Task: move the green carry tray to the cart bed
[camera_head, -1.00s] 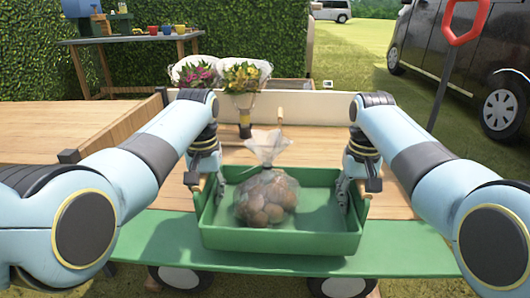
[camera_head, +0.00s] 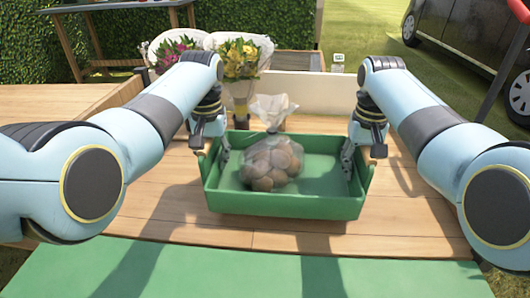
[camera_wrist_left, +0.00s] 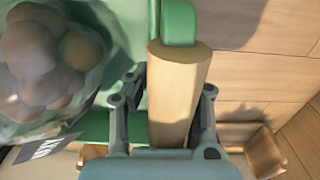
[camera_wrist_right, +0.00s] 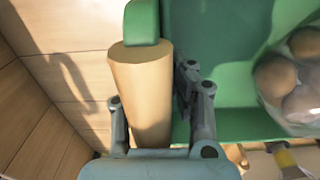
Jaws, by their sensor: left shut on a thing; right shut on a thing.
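The green carry tray (camera_head: 285,207) is over the wooden planks of the cart bed (camera_head: 420,215), level, with a clear bag of round brown potatoes (camera_head: 272,163) inside. A shadow lies below its front; I cannot tell whether its base touches the planks. My left gripper (camera_head: 222,150) is shut on the tray's left wooden handle, which shows in the left wrist view (camera_wrist_left: 177,95). My right gripper (camera_head: 348,155) is shut on the right wooden handle, which shows in the right wrist view (camera_wrist_right: 142,95).
Two wrapped flower bouquets (camera_head: 237,60) stand behind the tray, at the bed's pale back board (camera_head: 310,92). A green panel (camera_head: 270,272) lies along the bed's near edge. Planks are bare left and right of the tray. A dark van (camera_head: 465,45) is beyond at the right.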

